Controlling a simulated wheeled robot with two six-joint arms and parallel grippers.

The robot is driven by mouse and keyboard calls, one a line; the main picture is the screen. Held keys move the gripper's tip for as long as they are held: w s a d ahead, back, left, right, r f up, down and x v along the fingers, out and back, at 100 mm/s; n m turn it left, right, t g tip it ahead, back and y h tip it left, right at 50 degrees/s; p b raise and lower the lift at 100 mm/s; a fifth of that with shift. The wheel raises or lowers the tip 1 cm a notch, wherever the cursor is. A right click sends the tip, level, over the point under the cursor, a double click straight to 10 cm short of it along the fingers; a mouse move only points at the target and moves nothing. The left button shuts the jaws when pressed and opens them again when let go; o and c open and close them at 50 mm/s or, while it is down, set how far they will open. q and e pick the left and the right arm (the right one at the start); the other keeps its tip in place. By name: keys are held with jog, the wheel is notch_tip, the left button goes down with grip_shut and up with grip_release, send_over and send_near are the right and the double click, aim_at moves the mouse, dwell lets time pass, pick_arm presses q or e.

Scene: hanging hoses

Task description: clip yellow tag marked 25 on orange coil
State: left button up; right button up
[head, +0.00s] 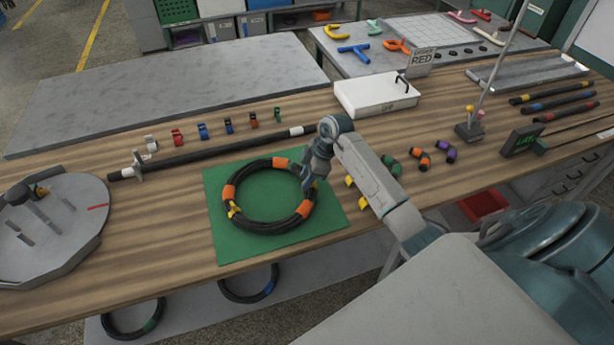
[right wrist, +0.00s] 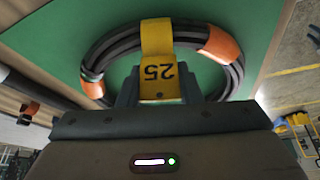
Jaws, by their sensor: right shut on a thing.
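The coil (head: 243,178) is black hose with orange bands and lies flat on a green mat (head: 219,245). A yellow piece (head: 235,211) sits on its left side. My right gripper (head: 313,182) is at the right side of the coil, pointing down. In the right wrist view it is shut on a yellow tag (right wrist: 157,38) marked 25, seen upside down. The tag overlaps the coil (right wrist: 118,45) there, close to an orange band (right wrist: 219,46). I cannot tell whether it is around the hose or only over it. My left gripper is not in view.
Two yellow pieces (head: 361,203) lie right of the mat, partly by my arm. Several coloured bent pieces (head: 420,157) lie further right. A long black hose (head: 220,152) lies behind the mat. A round grey fixture (head: 75,245) stands at left. A white box (head: 372,97) stands behind.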

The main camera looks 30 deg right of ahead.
jog(key=shift+f+b, duration=0.3)
jog(key=shift+f, duration=0.35)
dwell(0.4)
jog(key=o, duration=1.1)
jog(key=shift+c, duration=0.2)
